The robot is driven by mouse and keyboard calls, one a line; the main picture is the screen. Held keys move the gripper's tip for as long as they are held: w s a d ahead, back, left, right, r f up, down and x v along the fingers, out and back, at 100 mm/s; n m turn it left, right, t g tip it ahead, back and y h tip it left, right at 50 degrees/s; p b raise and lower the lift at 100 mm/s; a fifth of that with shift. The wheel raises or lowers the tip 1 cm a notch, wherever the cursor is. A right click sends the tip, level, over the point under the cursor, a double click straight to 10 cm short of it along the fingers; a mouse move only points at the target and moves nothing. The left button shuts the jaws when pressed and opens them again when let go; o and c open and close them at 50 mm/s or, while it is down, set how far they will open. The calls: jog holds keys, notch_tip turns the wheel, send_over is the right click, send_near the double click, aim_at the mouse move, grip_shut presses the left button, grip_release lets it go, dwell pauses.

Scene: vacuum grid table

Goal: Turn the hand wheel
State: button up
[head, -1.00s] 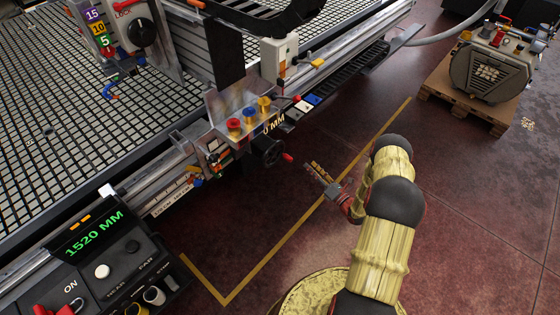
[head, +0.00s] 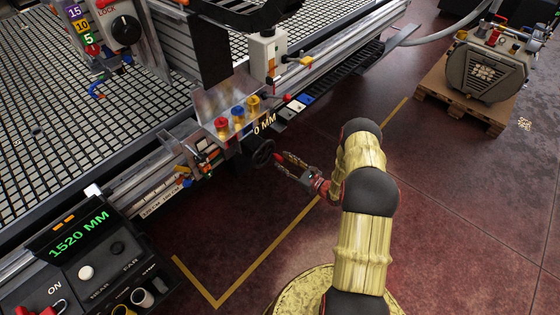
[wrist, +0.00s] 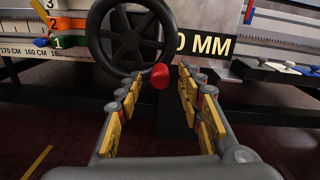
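The hand wheel (head: 262,153) is a black spoked wheel on the front side of the grid table. It also shows in the wrist view (wrist: 92,38), with a red handle knob (wrist: 160,76) at its lower right. In the head view the red knob (head: 278,158) points toward my gripper (head: 283,163). My gripper is open in the wrist view (wrist: 158,85), its yellow-padded fingers spread on both sides of the knob. The knob appears between the fingertips; I cannot tell whether it touches either finger.
A "0 MM" label (wrist: 206,44) sits right of the wheel. Above the wheel is a metal bracket (head: 222,101) with red, blue and yellow pieces. A control panel reading 1520 MM (head: 80,236) stands at lower left. A machine on a pallet (head: 486,68) stands at upper right. The floor behind my gripper is clear.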

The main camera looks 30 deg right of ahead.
aim_at(268, 157)
jog(key=shift+x, duration=1.25)
jog(key=shift+c, duration=0.9)
jog(key=c, duration=0.7)
grip_shut()
